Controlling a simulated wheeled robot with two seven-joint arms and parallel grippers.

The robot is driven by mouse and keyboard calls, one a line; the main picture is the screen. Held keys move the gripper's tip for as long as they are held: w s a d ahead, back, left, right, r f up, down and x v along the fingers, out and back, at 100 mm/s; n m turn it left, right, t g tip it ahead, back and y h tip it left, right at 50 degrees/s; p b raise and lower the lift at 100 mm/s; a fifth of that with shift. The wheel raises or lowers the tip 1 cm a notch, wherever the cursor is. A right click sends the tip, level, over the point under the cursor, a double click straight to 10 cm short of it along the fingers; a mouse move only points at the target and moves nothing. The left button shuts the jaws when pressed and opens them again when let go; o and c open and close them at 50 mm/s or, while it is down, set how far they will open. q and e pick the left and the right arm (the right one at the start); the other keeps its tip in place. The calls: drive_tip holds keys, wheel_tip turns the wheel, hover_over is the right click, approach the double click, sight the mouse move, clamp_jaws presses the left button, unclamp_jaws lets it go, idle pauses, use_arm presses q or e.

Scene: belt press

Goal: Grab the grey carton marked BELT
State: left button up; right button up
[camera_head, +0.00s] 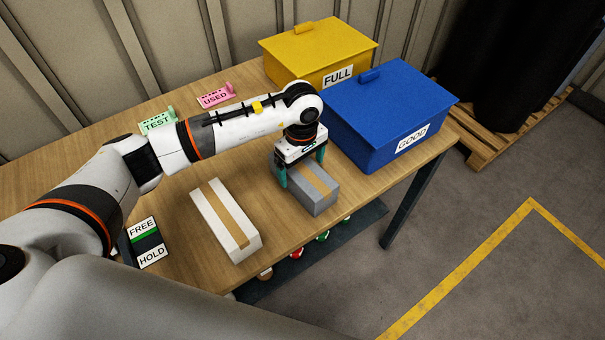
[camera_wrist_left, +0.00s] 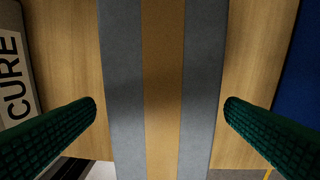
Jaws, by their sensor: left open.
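The grey carton (camera_head: 318,198) with a brown tape strip lies on the wooden table, in front of the blue box; its BELT marking does not show. My left gripper (camera_head: 302,168) is over the carton, pointing down, with one green finger on either side of it. In the left wrist view the carton (camera_wrist_left: 122,90) runs between the open fingertips (camera_wrist_left: 161,106), with its sides close to both. I cannot tell whether either finger touches it. My right gripper is not in view.
A white carton (camera_head: 218,212) lies to the left, and a blue box (camera_head: 375,130) marked GOOD stands close behind right. A yellow box (camera_head: 300,65) marked FULL is farther back. A FREE/HOLD plate (camera_head: 146,242) lies front left. The table's front edge is near the cartons.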

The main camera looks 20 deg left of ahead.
sight(302, 169)
use_arm(q)
wheel_tip(302, 169, down, 4)
drive_tip(key=shift+d+f+p, duration=0.1)
drive_tip(key=shift+f+p, duration=0.1)
drive_tip(key=shift+p, duration=0.85)
drive_tip(key=shift+f, duration=0.3)
drive_tip(key=shift+w+r, duration=0.1)
drive_tip(key=c, duration=1.5)
wheel_tip(302, 169, up, 9)
drive_tip(key=b, duration=0.3)
drive_tip(key=shift+r, duration=0.5)
